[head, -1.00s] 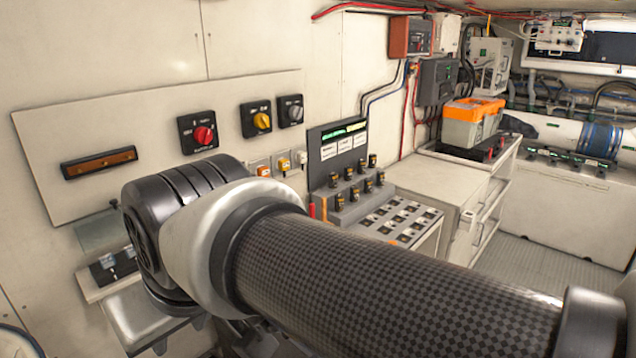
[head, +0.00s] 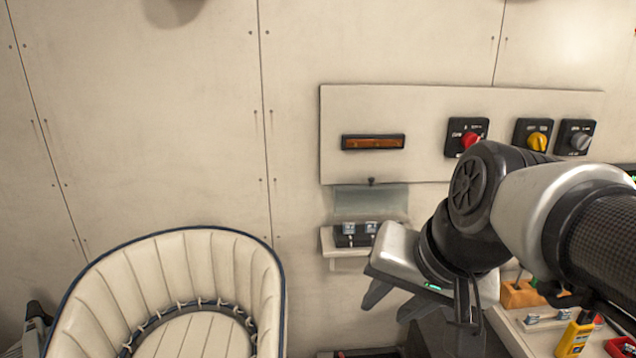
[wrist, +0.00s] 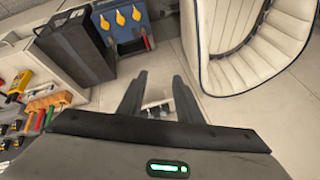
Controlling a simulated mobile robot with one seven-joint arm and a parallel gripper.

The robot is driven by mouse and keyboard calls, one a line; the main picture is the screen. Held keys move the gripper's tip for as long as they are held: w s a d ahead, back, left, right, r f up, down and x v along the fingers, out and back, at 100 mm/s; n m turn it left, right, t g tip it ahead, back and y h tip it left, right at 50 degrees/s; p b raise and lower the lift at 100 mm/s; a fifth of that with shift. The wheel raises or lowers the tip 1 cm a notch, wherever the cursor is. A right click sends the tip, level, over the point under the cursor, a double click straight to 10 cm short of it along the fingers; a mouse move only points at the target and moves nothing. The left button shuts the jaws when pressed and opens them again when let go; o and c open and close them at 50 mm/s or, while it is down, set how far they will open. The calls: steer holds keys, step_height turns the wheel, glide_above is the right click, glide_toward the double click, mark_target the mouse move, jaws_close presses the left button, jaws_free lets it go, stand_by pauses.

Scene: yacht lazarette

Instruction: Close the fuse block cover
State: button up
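The fuse block (head: 355,235) is a small dark block with pale blue-grey parts on a narrow white wall shelf (head: 335,252). Its cover appears to be the translucent grey-green panel (head: 370,201) standing raised against the wall just above it, with a small dark knob at its top. My gripper (head: 392,304) is to the lower right of the shelf, fingers pointing down and apart from the cover. In the wrist view my gripper (wrist: 157,85) has its two dark fingers spread, with nothing visibly held. The cover is not recognisable in the wrist view.
A white padded seat (head: 170,285) stands at the lower left. A wall panel with an amber strip (head: 373,142) and red (head: 469,140) and yellow knobs is above. Tools, including a yellow one (head: 575,335), lie on a bench at right. The wall left of the shelf is clear.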

steer(key=w+d+r+m+t+y+b, duration=0.1)
steer(key=w+d+m+y+b, duration=0.1)
steer(key=w+m, duration=0.6)
steer(key=w+d+r+m+t+y+b, duration=0.2)
steer(key=w+m, duration=0.5)
steer(key=w, duration=0.2)
steer(key=w+d+r+m+t+b, duration=0.2)
steer(key=w+d+r+m+t, duration=0.15)
steer(key=w+d+m, duration=0.8)
glide_above(371, 196)
steer(key=s, duration=0.3)
steer(key=shift+m+t+h, duration=0.25)
steer(key=shift+m+h, duration=0.05)
steer(key=shift+m, duration=0.15)
steer(key=f, duration=0.7)
steer(key=shift+d+f+p, duration=0.2)
steer(key=shift+d+p, duration=0.05)
steer(key=shift+p, duration=0.15)
jaws_close()
